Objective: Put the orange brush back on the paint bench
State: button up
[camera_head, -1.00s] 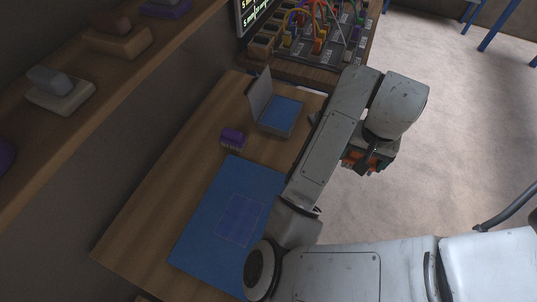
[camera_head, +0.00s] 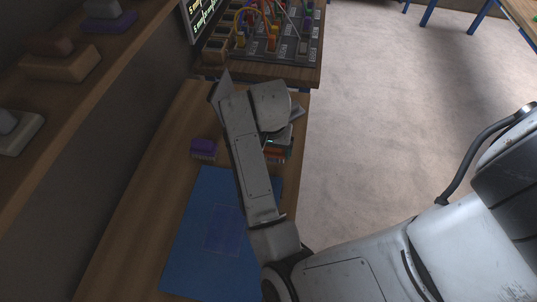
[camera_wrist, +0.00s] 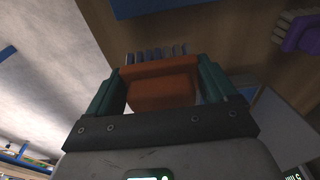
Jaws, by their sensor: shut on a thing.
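My gripper (camera_wrist: 158,72) is shut on the orange brush (camera_wrist: 165,88). The brush's orange body is between the two green fingers in the wrist view, and its grey-blue bristles stick out past them. In the head view the orange brush (camera_head: 275,156) shows just below my gripper (camera_head: 279,145), near the right edge of the wooden bench (camera_head: 130,225). I cannot tell how high above the bench it is. A purple brush (camera_head: 203,148) sits on the bench to the left; it also shows at the upper right of the wrist view (camera_wrist: 303,35).
A blue mat (camera_head: 195,235) lies on the bench, partly hidden by my arm. An open case (camera_head: 221,88) at the bench's far end is mostly hidden by my arm. A panel with coloured cables (camera_head: 265,35) stands beyond it. A wooden shelf (camera_head: 125,65) runs along the left.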

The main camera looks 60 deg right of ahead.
jog(key=shift+w+a+f, duration=0.1)
jog(key=shift+w+f, duration=0.3)
jog(key=shift+f, duration=1.7)
jog(key=shift+f, duration=0.1)
jog(key=shift+f, duration=0.1)
jog(key=o, duration=0.8)
jog(key=r, duration=0.7)
jog(key=a+r, duration=0.1)
jog(key=r, duration=0.3)
jog(key=shift+s, duration=0.15)
jog(key=shift+s+a+r, duration=0.1)
jog(key=shift+a+r, duration=0.05)
jog(key=shift+r, duration=0.55)
